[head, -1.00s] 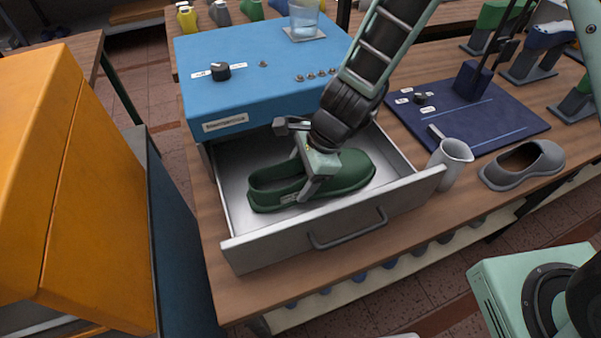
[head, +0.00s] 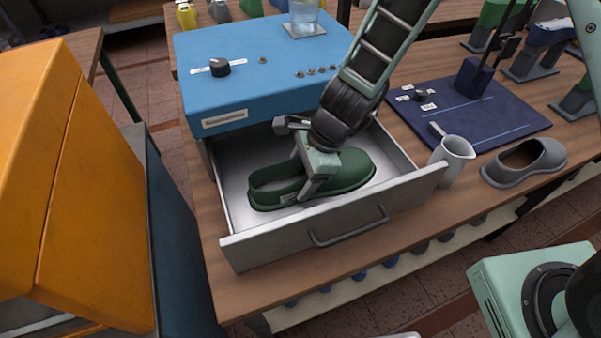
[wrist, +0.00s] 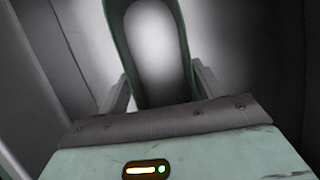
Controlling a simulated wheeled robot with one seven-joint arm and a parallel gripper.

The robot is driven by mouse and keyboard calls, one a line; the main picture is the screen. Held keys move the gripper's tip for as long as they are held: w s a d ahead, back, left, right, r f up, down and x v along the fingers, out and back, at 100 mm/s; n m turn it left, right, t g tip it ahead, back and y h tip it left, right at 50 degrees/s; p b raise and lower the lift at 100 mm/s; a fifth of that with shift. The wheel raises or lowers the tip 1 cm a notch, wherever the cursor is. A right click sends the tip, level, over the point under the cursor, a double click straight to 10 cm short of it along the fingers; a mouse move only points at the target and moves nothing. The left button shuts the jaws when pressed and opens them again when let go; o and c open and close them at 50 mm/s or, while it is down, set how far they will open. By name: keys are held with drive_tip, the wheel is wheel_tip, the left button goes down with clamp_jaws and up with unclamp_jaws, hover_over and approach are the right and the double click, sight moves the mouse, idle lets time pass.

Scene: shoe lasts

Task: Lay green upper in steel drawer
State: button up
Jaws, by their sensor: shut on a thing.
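The green upper (head: 343,174) is inside the open steel drawer (head: 372,223), its open heel end toward the left and its closed toe toward the right. My gripper (head: 306,184) is shut on the upper around its middle, coming from above. In the wrist view the upper (wrist: 186,55) runs up from between the two fingers (wrist: 160,92), with the pale drawer floor showing through its opening. I cannot tell whether its sole touches the drawer floor.
The drawer juts out of a blue cabinet (head: 250,50) with a dial on top. A white jug (head: 453,160) and a grey upper (head: 525,163) stand right of the drawer on the wooden table. A dark blue board (head: 470,115) lies behind them. An orange cabinet (head: 85,190) stands at the left.

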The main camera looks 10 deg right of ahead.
drive_tip(key=o, duration=1.1)
drive_tip(key=p+v, duration=0.3)
drive_tip(key=v, duration=1.4)
drive_tip(key=shift+r, duration=0.25)
drive_tip(key=shift+s, duration=0.1)
drive_tip(key=s+d+r+n+h, duration=0.1)
drive_tip(key=s+r+n+h, duration=0.1)
drive_tip(key=s+n, duration=0.7)
drive_tip(key=s+d+r+n+h, duration=0.2)
drive_tip(key=s+n, duration=0.7)
drive_tip(key=n, duration=0.5)
drive_tip(key=shift+d+r+n, duration=0.2)
drive_tip(key=shift+r+n, duration=0.1)
drive_tip(key=shift+r, duration=0.2)
